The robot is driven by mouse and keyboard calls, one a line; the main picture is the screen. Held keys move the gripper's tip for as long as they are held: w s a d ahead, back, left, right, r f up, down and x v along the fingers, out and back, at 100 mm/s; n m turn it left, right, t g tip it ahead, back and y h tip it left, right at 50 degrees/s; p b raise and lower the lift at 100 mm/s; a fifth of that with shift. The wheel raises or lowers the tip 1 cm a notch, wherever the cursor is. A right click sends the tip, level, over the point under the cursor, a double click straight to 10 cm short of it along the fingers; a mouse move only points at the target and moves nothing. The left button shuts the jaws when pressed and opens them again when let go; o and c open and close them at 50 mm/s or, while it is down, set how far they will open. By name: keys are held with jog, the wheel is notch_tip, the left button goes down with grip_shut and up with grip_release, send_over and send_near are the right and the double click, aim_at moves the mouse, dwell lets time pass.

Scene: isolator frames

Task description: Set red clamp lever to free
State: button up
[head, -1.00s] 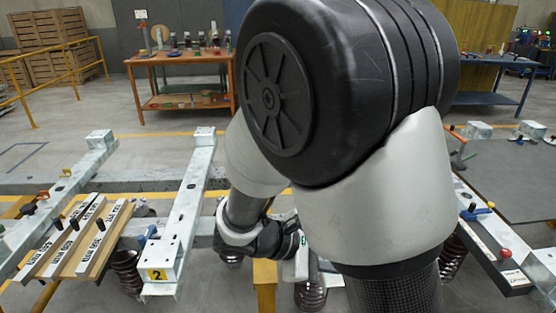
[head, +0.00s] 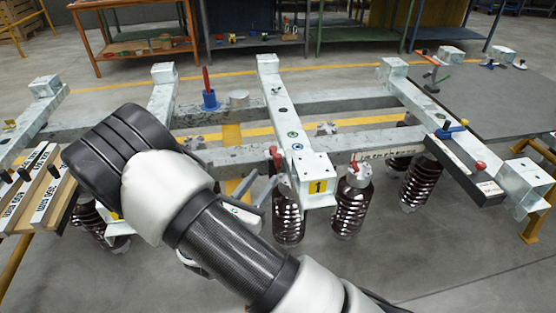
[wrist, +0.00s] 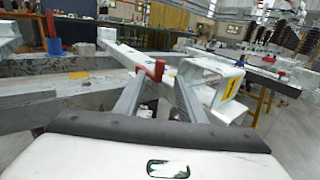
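A red lever (head: 275,157) stands at the left side of the pale metal beam with the yellow "1" label (head: 318,187). In the wrist view a red lever (wrist: 156,70) shows just beyond and between my fingertips. My gripper (head: 262,187) is low beside this beam, mostly behind my arm in the head view. In the wrist view the two fingers of my gripper (wrist: 159,80) are apart, with no clear contact on the lever. Another upright red lever (head: 207,80) stands in a blue base (head: 209,100) farther back; it also shows in the wrist view (wrist: 51,24).
Brown ribbed insulators (head: 289,215) hang below the beams. A red-topped fitting (head: 356,166) is right of the label. A dark bar with a red knob (head: 480,165) lies farther right. Labelled boards (head: 48,195) are at the left. Grey floor is open in front.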

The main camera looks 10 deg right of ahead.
aim_at(276, 160)
jog(key=b+x, duration=0.1)
jog(key=x, duration=0.9)
jog(key=shift+w+d, duration=0.25)
jog(key=shift+w, duration=0.05)
grip_shut()
